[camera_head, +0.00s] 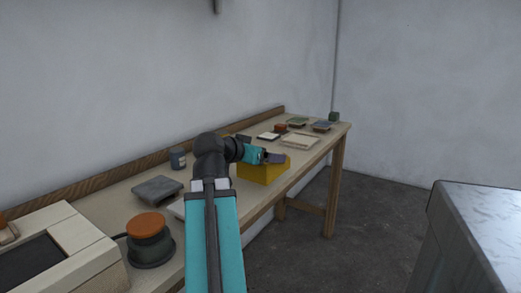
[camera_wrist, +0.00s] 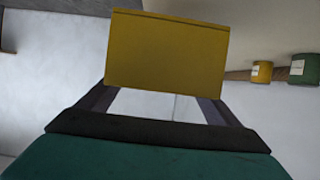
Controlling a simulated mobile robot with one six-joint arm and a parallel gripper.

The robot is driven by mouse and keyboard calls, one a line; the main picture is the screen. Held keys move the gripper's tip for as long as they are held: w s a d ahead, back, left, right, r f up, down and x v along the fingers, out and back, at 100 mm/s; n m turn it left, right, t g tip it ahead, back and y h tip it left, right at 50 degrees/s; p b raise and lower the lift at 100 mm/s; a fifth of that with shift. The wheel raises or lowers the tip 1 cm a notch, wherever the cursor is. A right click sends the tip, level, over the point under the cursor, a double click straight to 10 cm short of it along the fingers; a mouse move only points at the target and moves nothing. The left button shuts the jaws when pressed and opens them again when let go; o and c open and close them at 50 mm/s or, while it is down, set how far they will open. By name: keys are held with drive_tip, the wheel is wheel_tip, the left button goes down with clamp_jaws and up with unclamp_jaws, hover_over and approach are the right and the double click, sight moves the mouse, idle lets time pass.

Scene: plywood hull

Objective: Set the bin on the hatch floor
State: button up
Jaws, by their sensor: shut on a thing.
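The yellow bin (camera_head: 258,174) is at my gripper (camera_head: 273,157), in front of the long wooden table. In the wrist view the bin (camera_wrist: 167,52) is a plain yellow block shape between the two fingers of my gripper (camera_wrist: 160,92), which is shut on it. Its inside is not visible. In the head view I cannot tell if the bin touches the table or hangs clear of it. A pale wooden box (camera_head: 88,252) with a dark recessed opening (camera_head: 30,260) is at the lower left; it may be the hatch, but I cannot be sure.
The table (camera_head: 140,190) holds an orange-topped round object (camera_head: 149,238), a grey block (camera_head: 157,188), a dark jar (camera_head: 178,159) and several trays and small items at its far end. A grey marble-topped counter (camera_head: 490,225) stands at right. Bare floor (camera_head: 375,215) lies between.

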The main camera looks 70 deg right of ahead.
drive_tip(key=shift+w+d+p, duration=0.25)
drive_tip(key=shift+d+p, duration=0.4)
drive_tip(key=shift+p, duration=0.25)
drive_tip(key=shift+w+d+p, duration=0.25)
drive_tip(key=shift+d+p, duration=0.35)
drive_tip(key=shift+p, duration=0.3)
drive_tip(key=shift+w+d+p, duration=0.25)
drive_tip(key=shift+d+p, duration=0.4)
drive_tip(key=shift+p, duration=0.25)
drive_tip(key=p, duration=0.2)
drive_tip(key=d+p, duration=0.1)
drive_tip(key=p, duration=0.1)
drive_tip(key=shift+w+d, duration=0.15)
drive_tip(key=shift+w, duration=0.1)
drive_tip(key=p, duration=0.2)
drive_tip(key=d+p, duration=0.1)
drive_tip(key=p, duration=0.2)
drive_tip(key=shift+w+d+f, duration=0.1)
drive_tip(key=shift+w+f, duration=0.05)
drive_tip(key=shift+w, duration=0.1)
drive_tip(key=d+p, duration=0.1)
drive_tip(key=w+d+p, duration=0.1)
drive_tip(key=d+p, duration=0.1)
drive_tip(key=w+d+f+p, duration=0.1)
drive_tip(key=d+p, duration=0.1)
drive_tip(key=shift+f+p, duration=0.35)
drive_tip(key=shift+f, duration=1.35)
drive_tip(key=shift+f, duration=0.15)
